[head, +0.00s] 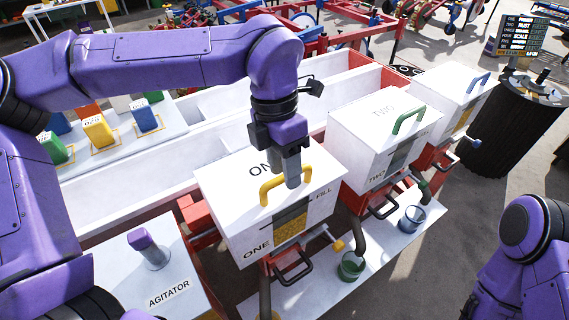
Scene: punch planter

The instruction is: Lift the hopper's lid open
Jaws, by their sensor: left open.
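Three white hoppers stand in a row, each with a coloured handle on its lid. The nearest hopper (225,225), marked ONE, has a yellow handle (268,190) and a window with yellow grain. Its lid looks closed. My left gripper (292,180) points down over this lid, right at the yellow handle; its jaws are open. Whether the fingers straddle or touch the handle I cannot tell. The hopper marked TWO (350,130) has a green handle (408,119), and the farthest hopper (440,85) has a blue handle (478,83). My right gripper is out of view.
An agitator lever (146,245) stands on a white panel at lower left. A green cup (351,266) and a blue cup (412,219) stand below the hoppers. Small coloured boxes (98,132) sit on a table at left. A dark bin (500,130) is at right.

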